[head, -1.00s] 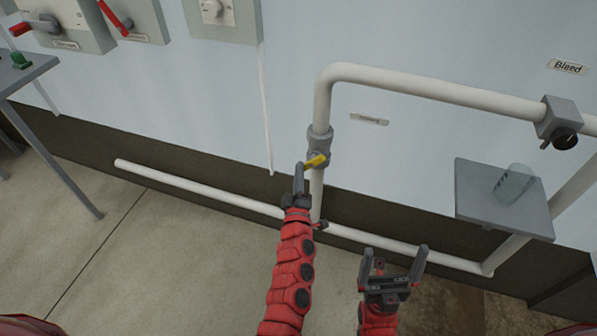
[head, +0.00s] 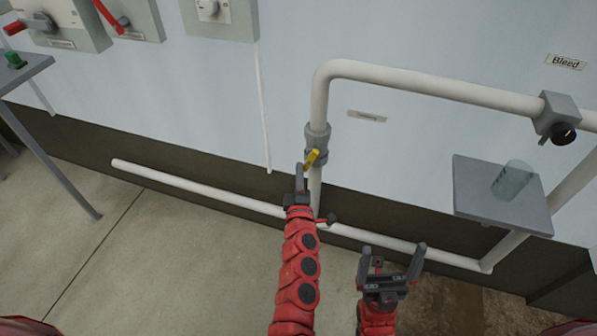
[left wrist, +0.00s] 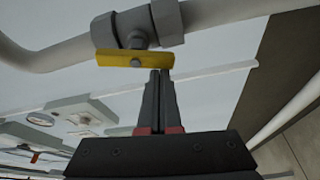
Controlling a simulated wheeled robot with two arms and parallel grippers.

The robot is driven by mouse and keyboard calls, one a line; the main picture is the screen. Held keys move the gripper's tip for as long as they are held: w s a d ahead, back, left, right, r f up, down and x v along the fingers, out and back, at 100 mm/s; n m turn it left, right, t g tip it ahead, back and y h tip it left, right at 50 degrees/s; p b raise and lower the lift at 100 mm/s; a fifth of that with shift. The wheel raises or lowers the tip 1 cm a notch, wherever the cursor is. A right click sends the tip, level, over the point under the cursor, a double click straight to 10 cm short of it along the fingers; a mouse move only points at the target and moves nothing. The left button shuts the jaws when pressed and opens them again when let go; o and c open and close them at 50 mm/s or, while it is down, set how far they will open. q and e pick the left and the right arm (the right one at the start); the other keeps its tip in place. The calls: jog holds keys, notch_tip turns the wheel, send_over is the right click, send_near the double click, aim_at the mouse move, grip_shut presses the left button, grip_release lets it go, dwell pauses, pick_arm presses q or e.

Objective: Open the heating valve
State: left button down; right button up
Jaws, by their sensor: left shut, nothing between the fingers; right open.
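The valve (head: 316,140) is a grey body on the vertical white pipe, with a small yellow lever (head: 312,157). A label (head: 367,116) beside it is too small to read surely. The lever slants, closer to the pipe's line than across it. My left gripper (head: 300,173) is shut and empty, just below and left of the lever. In the left wrist view the yellow lever (left wrist: 135,59) lies just beyond the shut fingertips (left wrist: 160,74), near one end; whether they touch I cannot tell. My right gripper (head: 394,262) is open and empty, low and to the right.
A lower white pipe (head: 200,187) runs along the wall's base. At right, a grey shelf (head: 475,195) holds a clear beaker (head: 512,180) below a dark-knobbed valve (head: 563,135) labelled Bleed. Grey boxes with red handles (head: 108,17) hang at upper left. Floor at left is clear.

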pick_arm(q)
jog(key=shift+d+f+n, duration=0.1)
jog(key=shift+n, duration=0.4)
jog(key=shift+s+d+f, duration=0.1)
jog(key=shift+d, duration=0.1)
dwell(1.6)
jog(key=shift+a, duration=0.1)
dwell(1.4)
